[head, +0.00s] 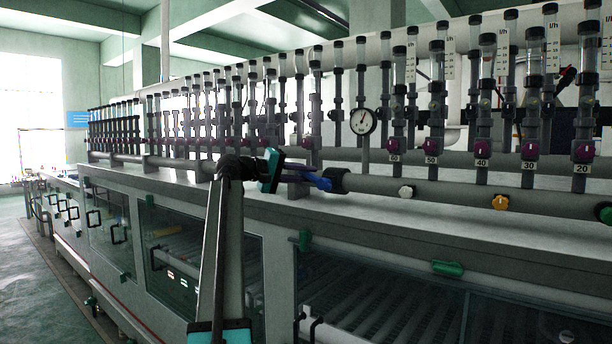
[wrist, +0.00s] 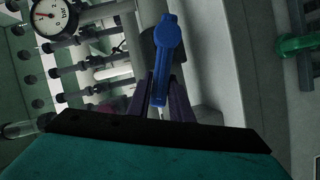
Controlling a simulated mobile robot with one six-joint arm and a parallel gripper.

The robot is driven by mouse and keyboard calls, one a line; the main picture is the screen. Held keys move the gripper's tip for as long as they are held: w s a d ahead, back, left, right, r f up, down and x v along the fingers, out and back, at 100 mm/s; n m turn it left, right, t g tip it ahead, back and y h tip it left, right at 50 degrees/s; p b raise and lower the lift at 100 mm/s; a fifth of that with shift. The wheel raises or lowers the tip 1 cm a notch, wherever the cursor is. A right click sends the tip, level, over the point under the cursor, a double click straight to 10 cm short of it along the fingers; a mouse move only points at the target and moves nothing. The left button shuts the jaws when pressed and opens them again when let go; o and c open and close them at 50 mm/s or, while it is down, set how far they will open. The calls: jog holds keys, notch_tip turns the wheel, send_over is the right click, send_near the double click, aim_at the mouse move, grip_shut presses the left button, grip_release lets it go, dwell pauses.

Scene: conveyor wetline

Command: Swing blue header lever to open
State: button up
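The blue header lever (wrist: 166,45) runs down the middle of the wrist view, its rounded end at the top and its narrow handle lower. My gripper (wrist: 161,85) has its two dark purple fingers on either side of the handle. They look closed against it, with no clear gap. In the head view my gripper (head: 318,172) reaches in from the left with its teal body, and the blue lever (head: 319,182) shows at its fingertips beside the dark end of a grey header pipe. The fingers partly hide the lever there.
A round pressure gauge (head: 362,121) stands above the header and also shows in the wrist view (wrist: 56,16). Several upright flow tubes line the pipes. A grey ledge (head: 400,225) runs below.

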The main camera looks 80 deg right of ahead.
jog(key=o, duration=0.4)
jog(key=shift+c, duration=0.2)
jog(key=shift+w+a, duration=0.1)
jog(key=shift+w, duration=0.05)
jog(key=shift+w+a+b, duration=0.3)
jog(key=shift+w+a, duration=0.05)
jog(key=shift+w, duration=0.1)
jog(key=b+v, duration=0.4)
jog(key=v, duration=0.8)
jog(key=shift+w+a+r, duration=0.1)
jog(key=shift+r, duration=0.05)
